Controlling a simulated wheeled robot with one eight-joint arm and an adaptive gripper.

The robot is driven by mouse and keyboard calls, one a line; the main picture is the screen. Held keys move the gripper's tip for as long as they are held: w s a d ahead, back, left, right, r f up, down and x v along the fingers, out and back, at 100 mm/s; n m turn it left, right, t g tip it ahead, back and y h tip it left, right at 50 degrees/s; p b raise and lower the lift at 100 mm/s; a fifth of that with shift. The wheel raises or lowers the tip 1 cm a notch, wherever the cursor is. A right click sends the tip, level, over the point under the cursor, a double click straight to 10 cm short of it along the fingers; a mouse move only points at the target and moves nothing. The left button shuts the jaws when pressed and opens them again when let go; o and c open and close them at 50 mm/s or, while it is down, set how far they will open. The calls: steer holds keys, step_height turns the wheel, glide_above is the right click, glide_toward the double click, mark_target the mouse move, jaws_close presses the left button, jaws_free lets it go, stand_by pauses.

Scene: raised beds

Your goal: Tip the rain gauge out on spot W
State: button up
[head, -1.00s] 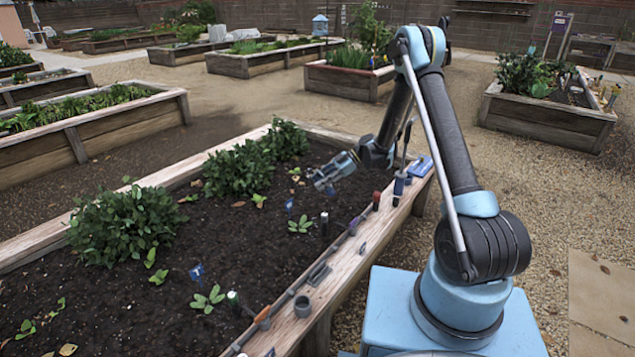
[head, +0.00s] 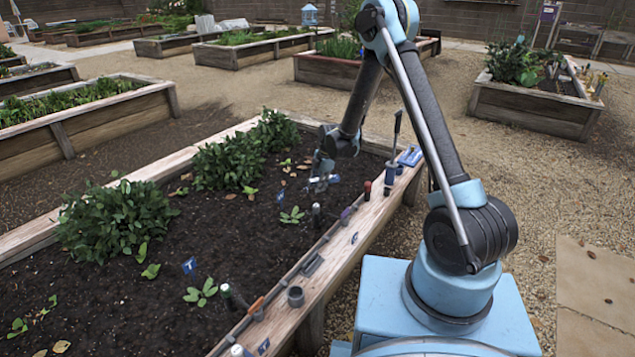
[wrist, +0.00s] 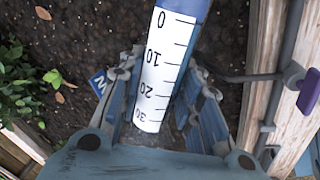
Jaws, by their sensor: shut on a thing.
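My gripper (wrist: 165,105) is shut on the rain gauge (wrist: 160,70), a white tube with a black scale from 0 to 30. Its blue 0 end is at the top of the wrist view and looks nearer the camera; the 30 end lies lower, between the fingers. The gauge is tilted, and its mouth is not clear. A blue tag (wrist: 98,84) with a white letter, turned and maybe a W, stands beside the left finger. In the head view my gripper (head: 318,184) hangs low over the bed's soil; the gauge cannot be made out there.
A T tag (head: 189,265) marks a seedling (head: 201,292). Bushes (head: 117,220) line the far side. A dark post (head: 316,215) stands near my gripper.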

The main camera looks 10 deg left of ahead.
steer(key=shift+s+a+f+t+h, duration=0.1)
steer(key=shift+f+t+h, duration=0.05)
steer(key=shift+t+h, duration=1)
steer(key=shift+r+n+t+h, duration=0.3)
steer(key=shift+r+t+h, duration=0.35)
steer(key=shift+t+h, duration=0.15)
steer(key=shift+r+g+y, duration=0.4)
steer(key=shift+g+y, duration=0.05)
steer(key=shift+g, duration=0.1)
step_height(320, 180, up, 2)
steer(key=g+y, duration=0.2)
steer(key=shift+g+y, duration=0.3)
steer(key=shift+y, duration=0.1)
steer(key=shift+r+m+g+y, duration=0.4)
steer(key=shift+r+g+y, duration=0.55)
steer(key=shift+y, duration=0.25)
steer(key=shift+r+g+y, duration=0.65)
steer(key=shift+g+y, duration=0.3)
steer(key=shift+y, duration=0.15)
